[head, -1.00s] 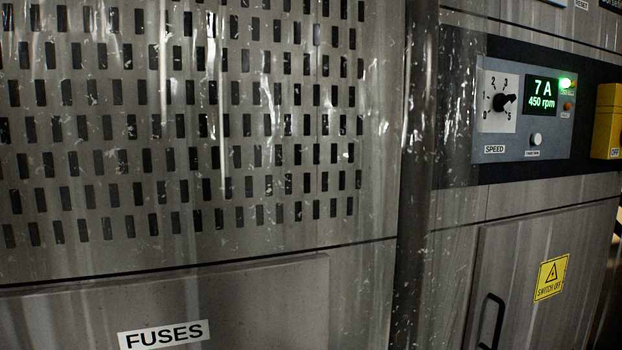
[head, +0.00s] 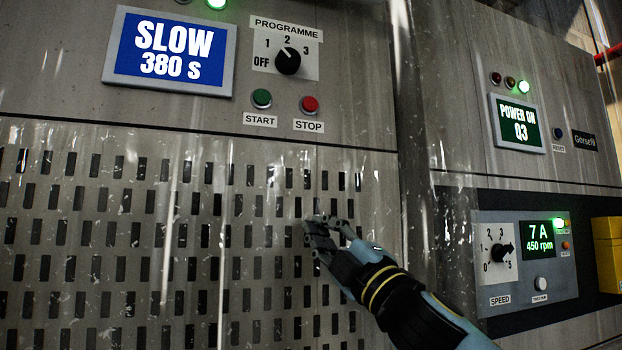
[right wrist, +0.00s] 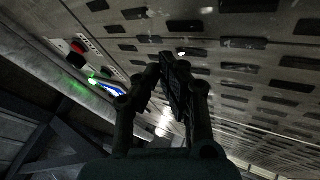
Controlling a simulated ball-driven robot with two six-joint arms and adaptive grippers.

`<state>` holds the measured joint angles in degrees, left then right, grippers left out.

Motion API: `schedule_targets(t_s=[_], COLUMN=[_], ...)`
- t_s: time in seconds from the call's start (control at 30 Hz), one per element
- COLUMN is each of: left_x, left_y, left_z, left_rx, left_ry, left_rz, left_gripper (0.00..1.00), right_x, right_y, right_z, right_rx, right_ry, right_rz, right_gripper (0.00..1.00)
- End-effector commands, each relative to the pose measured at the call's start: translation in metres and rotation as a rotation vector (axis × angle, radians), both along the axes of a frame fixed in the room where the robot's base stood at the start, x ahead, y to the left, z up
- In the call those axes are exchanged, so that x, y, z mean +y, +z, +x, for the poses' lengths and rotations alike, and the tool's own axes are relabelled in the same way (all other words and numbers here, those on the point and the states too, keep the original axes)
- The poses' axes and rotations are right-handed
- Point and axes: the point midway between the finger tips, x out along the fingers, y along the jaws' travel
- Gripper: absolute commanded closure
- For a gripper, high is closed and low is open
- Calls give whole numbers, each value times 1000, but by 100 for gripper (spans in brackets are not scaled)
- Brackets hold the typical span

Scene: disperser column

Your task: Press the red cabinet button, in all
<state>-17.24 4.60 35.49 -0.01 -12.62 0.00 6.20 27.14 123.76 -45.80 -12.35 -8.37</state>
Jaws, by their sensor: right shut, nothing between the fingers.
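The red button (head: 309,104) sits on the left cabinet above a label reading STOP, to the right of the green START button (head: 262,98). My right gripper (head: 325,222) is shut and empty in front of the slotted panel, below the red button and apart from it. In the right wrist view the shut fingers (right wrist: 176,68) point along the slotted panel, and the red button (right wrist: 78,47) shows at the upper left. My left gripper is not in view.
A blue display (head: 170,52) reads SLOW 380 s, beside a black PROGRAMME knob (head: 288,61). The right cabinet carries a POWER ON Q3 display (head: 519,124), a speed knob (head: 502,252) and a yellow box (head: 608,250). The slotted panel (head: 120,240) is flat.

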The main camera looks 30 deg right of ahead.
Motion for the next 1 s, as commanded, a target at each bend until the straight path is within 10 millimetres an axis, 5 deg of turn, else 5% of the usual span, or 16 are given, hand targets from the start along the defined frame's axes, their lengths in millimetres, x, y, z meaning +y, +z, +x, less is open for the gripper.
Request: schedule_targets(t_s=[0.03, 0.2, 0.3, 0.4, 0.47, 0.6, 0.8, 1.0], left_x=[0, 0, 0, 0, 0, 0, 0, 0], left_y=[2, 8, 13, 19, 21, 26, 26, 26], left_z=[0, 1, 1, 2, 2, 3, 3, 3], left_rx=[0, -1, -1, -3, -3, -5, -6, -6], left_ry=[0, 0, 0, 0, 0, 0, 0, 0], left_rz=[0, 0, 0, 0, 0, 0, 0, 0], left_gripper=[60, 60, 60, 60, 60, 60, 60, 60], right_x=[11, 66, 109, 129, 120, 70, 34, 30], right_y=[32, 127, 173, 193, 199, 221, 236, 237], right_z=[-6, -43, -76, -93, -92, -88, -89, -90], right_rx=[-78, -380, -592, -721, -716, -554, -399, -382], right_ry=[16, 55, 32, -78, -172, -388, -502, -509], right_rz=[-93, -543, -986, -1545, -1832, -2297, -2484, -2497], right_gripper=[100, 100, 100, 100, 100, 100, 100, 100])
